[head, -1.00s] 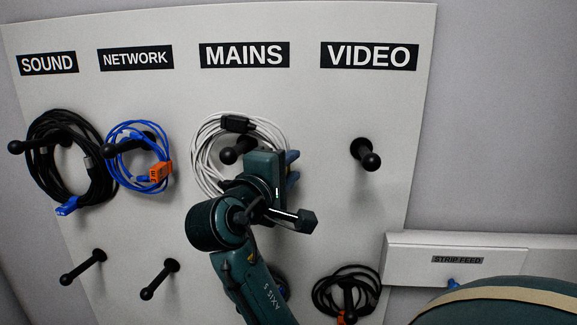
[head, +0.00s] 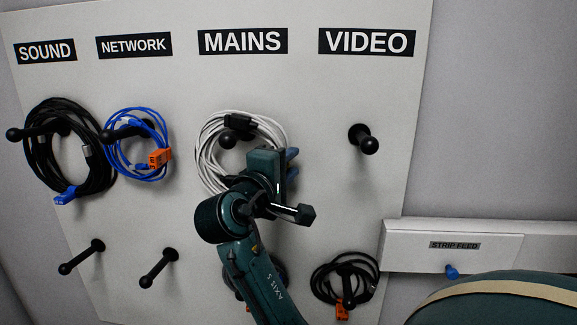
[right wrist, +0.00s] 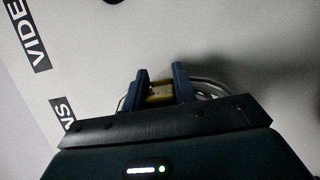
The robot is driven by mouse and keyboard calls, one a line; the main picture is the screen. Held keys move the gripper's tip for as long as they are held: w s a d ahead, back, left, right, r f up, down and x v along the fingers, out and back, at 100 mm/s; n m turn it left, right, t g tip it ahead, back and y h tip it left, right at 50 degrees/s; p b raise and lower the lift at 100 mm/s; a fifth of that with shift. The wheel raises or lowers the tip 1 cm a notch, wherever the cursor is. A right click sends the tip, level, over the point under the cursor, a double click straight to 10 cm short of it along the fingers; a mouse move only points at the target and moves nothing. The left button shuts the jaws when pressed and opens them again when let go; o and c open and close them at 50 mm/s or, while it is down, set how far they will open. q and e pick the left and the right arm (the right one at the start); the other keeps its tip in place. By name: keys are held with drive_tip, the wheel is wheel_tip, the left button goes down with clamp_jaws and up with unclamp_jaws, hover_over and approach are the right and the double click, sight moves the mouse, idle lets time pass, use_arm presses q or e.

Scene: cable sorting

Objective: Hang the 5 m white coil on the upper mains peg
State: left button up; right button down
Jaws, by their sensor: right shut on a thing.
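The white coil (head: 204,150), with a black connector (head: 238,122) at its top, hangs against the board under the MAINS label. The upper mains peg (head: 228,139) shows inside its ring, just below the connector. The ring appears to be around the peg; whether it rests on it I cannot tell. My right gripper (head: 291,166) is at the coil's right side, its blue fingers partly hidden by the wrist. In the right wrist view the gripper (right wrist: 158,92) is shut on a yellow piece (right wrist: 160,91) at the white cable (right wrist: 208,88). My left gripper is out of view.
A black coil (head: 40,170) and a blue coil (head: 112,150) hang to the left. The upper video peg (head: 368,145) is bare; a dark coil (head: 322,290) hangs below it. Another cable behind my arm is mostly hidden. A STRIP FEED box (head: 405,245) is at right.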

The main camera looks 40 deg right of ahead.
drive_tip(key=shift+f, duration=0.35)
drive_tip(key=c, duration=1)
unclamp_jaws()
drive_tip(key=shift+d+r, duration=0.1)
drive_tip(key=shift+c, duration=0.2)
drive_tip(key=b+v, duration=0.2)
drive_tip(key=v, duration=1.1)
drive_tip(key=shift+b, duration=0.35)
drive_tip(key=shift+a+r, duration=0.1)
drive_tip(key=shift+a, duration=0.15)
